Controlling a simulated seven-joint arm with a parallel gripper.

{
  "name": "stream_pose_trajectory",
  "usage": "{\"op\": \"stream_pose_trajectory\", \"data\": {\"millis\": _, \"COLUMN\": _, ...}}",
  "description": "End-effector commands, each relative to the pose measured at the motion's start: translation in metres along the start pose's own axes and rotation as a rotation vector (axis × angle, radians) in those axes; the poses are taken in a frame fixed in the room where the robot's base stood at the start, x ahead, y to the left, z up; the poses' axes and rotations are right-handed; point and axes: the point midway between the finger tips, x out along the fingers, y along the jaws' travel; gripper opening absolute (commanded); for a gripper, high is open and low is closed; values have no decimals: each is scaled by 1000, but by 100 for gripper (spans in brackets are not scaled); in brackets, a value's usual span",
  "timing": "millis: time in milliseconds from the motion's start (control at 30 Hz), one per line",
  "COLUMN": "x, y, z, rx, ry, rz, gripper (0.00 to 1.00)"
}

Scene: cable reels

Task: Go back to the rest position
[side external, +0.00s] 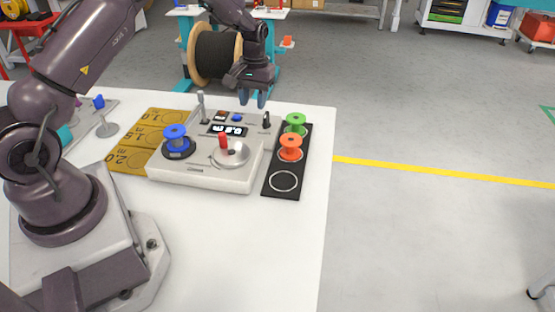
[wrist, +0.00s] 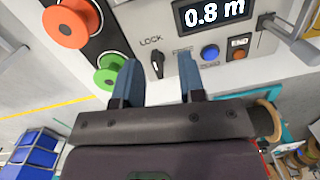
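My gripper (side external: 253,98) hangs above the back edge of the white machine (side external: 205,178), near its small black lock lever (side external: 266,120). In the wrist view my gripper's two blue fingers (wrist: 158,82) are apart with nothing between them; the lock lever (wrist: 157,62) lies beyond them. The display (wrist: 213,12) reads 0.8 m. A blue spool (side external: 175,138) sits on the machine's left. A red-handled crank disc (side external: 230,153) is at the front right. An orange spool (side external: 290,147) and a green spool (side external: 296,122) stand on the black strip (side external: 278,186).
The strip's front ring is empty. A yellow length board (side external: 135,150) lies left of the machine, and a grey lever (side external: 202,106) stands at its back. A large black cable reel (side external: 216,56) stands behind the table. The white table's (side external: 270,255) front is clear.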

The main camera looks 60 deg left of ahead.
Motion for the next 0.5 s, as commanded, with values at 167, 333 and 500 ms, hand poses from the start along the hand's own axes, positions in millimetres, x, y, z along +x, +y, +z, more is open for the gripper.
{"op": "stream_pose_trajectory", "data": {"millis": 167, "x": -60, "y": 8, "z": 51, "rx": 112, "ry": 29, "rz": 27, "gripper": 37}}
{"op": "stream_pose_trajectory", "data": {"millis": 333, "x": -114, "y": 13, "z": 114, "rx": 238, "ry": 82, "rz": 55, "gripper": 37}}
{"op": "stream_pose_trajectory", "data": {"millis": 500, "x": -154, "y": 10, "z": 179, "rx": 367, "ry": 158, "rz": 77, "gripper": 37}}
